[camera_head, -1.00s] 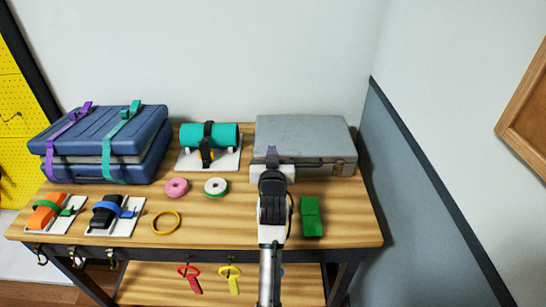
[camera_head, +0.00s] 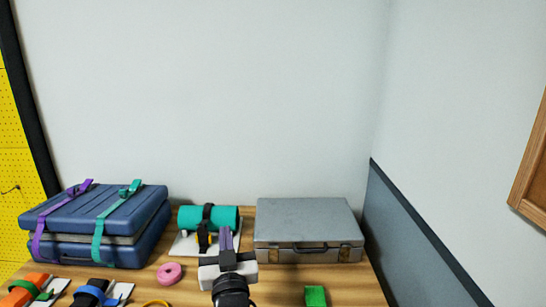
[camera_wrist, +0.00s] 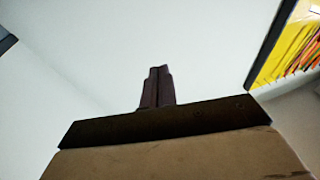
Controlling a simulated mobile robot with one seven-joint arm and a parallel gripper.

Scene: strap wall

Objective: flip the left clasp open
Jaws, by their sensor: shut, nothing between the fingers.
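The grey metal case (camera_head: 307,220) lies shut on the workbench at the back right, with a dark handle on its front. Its left clasp (camera_head: 271,256) is a small patch on the front, left of the handle; its right clasp (camera_head: 344,254) is on the other side. Both are too small to tell how their levers stand. My gripper (camera_head: 227,238) is shut and empty, left of the case, in front of the teal roll. In the wrist view its closed fingers (camera_wrist: 157,88) stand against a pale wall, and the case does not show there.
The teal roll (camera_head: 190,218) with a black strap is behind my gripper. A strapped blue case (camera_head: 130,222) is at the left. A pink ring (camera_head: 169,273) and a green block (camera_head: 316,296) lie on the bench. A wall (camera_head: 440,130) bounds the right.

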